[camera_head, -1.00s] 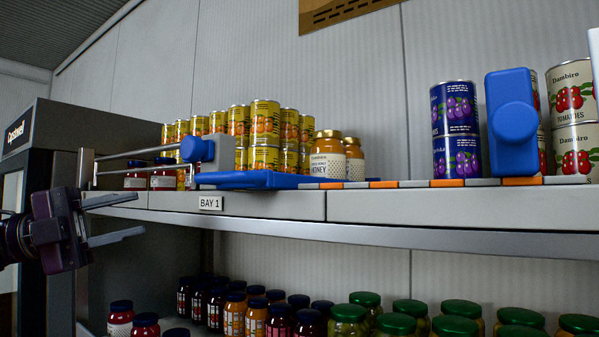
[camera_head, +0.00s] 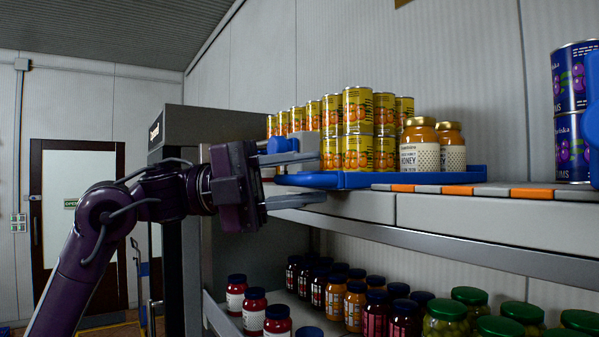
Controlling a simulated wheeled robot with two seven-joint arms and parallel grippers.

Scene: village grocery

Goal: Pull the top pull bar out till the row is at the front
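The top shelf carries a blue tray (camera_head: 372,181) with a row of yellow-orange cans (camera_head: 357,108) and two honey jars (camera_head: 420,146) at its right. A blue knob (camera_head: 281,145) and a grey plate (camera_head: 309,145) stand at the tray's left end; I take them for the pull bar's parts. My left gripper (camera_head: 318,179) is open, its two fingers pointing right, one above the other. The upper finger overlaps the view just below the knob; I cannot tell whether it touches. The gripper hides the bar's left part. My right gripper is out of view.
The shelf's front edge (camera_head: 470,218) runs right with orange and white strips. Dark blue cans (camera_head: 572,145) stand at far right. The lower shelf holds dark-lidded jars (camera_head: 278,320) and green-lidded jars (camera_head: 447,317).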

